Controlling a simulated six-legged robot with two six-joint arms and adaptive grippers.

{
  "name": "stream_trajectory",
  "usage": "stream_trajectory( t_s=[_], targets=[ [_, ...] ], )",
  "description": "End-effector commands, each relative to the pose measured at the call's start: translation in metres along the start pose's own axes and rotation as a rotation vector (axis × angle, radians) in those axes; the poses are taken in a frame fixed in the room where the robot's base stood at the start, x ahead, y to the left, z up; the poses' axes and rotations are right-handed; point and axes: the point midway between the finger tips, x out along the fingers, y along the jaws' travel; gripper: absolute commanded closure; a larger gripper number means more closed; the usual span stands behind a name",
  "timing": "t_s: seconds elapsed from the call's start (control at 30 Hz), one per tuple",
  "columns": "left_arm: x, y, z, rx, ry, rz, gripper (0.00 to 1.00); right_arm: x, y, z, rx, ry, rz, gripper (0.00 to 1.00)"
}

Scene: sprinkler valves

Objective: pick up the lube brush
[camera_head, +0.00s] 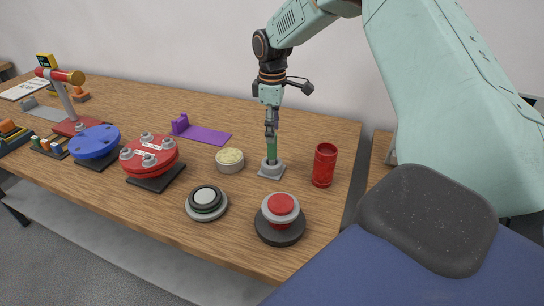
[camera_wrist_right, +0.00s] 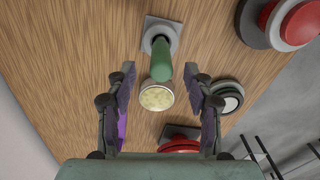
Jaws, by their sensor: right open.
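The lube brush (camera_head: 271,150) shows as a green handle standing upright in a small grey holder (camera_head: 272,170) on the table. Its lower end is hidden inside the holder. My right gripper (camera_head: 271,128) points down over the handle's top. In the right wrist view the green brush handle (camera_wrist_right: 161,58) rises from its grey holder (camera_wrist_right: 160,28) toward the space between my two open right fingers (camera_wrist_right: 164,76). Gaps show on both sides of the handle, and the fingers are not closed on it. My left gripper is not in view.
A cream-filled round tin (camera_head: 230,159) stands left of the holder, and a red cup (camera_head: 324,164) stands to its right. In front are a black-and-white round button (camera_head: 206,201) and a red button (camera_head: 281,206). Red and blue flanged discs and a purple bracket (camera_head: 205,133) lie left.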

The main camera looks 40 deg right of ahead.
Motion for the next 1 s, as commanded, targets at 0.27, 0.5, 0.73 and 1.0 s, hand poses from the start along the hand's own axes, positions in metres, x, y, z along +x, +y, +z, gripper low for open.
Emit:
stream_trajectory(
  t_s=[0.27, 0.5, 0.73, 1.0],
  targets=[
    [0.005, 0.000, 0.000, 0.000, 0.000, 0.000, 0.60, 0.018, 0.001, 0.000, 0.000, -0.001, -0.001, 0.48],
    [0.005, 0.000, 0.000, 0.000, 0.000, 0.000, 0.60, 0.046, 0.001, 0.000, -0.001, -0.003, -0.002, 0.48],
    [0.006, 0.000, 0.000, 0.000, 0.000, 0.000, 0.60, 0.077, 0.002, 0.000, 0.000, -0.002, 0.000, 0.48],
    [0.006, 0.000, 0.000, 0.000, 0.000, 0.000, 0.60, 0.081, 0.002, -0.001, -0.001, 0.001, 0.001, 0.48]
  ],
)
